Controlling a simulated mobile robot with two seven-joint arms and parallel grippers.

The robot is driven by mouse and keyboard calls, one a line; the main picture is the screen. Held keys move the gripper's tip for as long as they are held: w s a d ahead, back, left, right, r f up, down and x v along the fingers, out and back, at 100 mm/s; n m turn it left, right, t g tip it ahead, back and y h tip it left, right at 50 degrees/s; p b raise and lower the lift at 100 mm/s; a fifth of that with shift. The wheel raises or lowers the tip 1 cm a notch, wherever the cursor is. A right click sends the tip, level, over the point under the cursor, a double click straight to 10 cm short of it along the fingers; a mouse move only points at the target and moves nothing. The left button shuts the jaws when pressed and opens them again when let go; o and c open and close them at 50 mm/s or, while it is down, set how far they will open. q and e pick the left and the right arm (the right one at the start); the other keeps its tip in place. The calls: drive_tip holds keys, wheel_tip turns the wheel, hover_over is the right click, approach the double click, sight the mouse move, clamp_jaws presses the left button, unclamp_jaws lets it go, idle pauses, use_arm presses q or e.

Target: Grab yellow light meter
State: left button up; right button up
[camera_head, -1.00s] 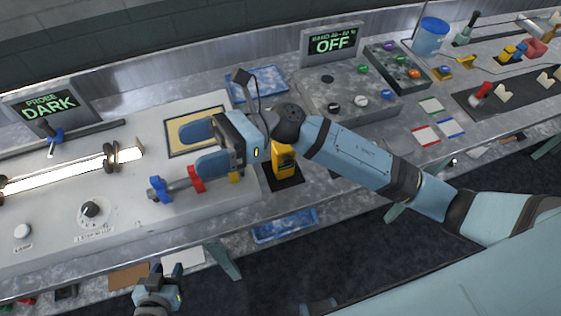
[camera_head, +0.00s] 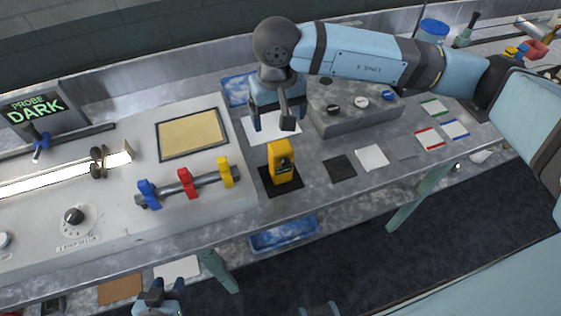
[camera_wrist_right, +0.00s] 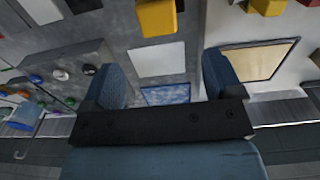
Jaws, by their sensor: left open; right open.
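The yellow light meter (camera_head: 281,163) stands upright on a black square mat (camera_head: 267,186) near the middle of the bench. In the right wrist view a yellow block at the top edge, apparently the meter (camera_wrist_right: 157,17), is partly cut off. My right gripper (camera_head: 278,115) is open and empty, just behind the meter and over a white square. Its two fingers (camera_wrist_right: 165,75) show spread apart in the wrist view, with the meter beyond them. My left gripper (camera_head: 161,290) is at the bottom edge, in front of the bench, open and far from the meter.
Left of the meter is a raised grey panel with a rod bearing blue, red and yellow clamps (camera_head: 186,184). A grey control box (camera_head: 352,115) stands behind right. Flat black and white squares (camera_head: 372,157) lie to the right, leaving low, open room there.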

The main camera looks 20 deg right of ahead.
sight(281, 146)
wheel_tip(281, 146, down, 7)
drive_tip(key=shift+r+p, duration=0.15)
drive_tip(key=shift+p, duration=0.35)
drive_tip(key=f, duration=0.1)
drive_tip(key=f+p, duration=0.1)
drive_tip(key=f, duration=0.1)
drive_tip(key=s+f+p, duration=0.1)
drive_tip(key=shift+d+f, duration=0.2)
drive_tip(key=shift+f, duration=0.2)
drive_tip(key=shift+w+f, duration=0.1)
drive_tip(key=shift+f, duration=0.2)
drive_tip(key=c, duration=1.1)
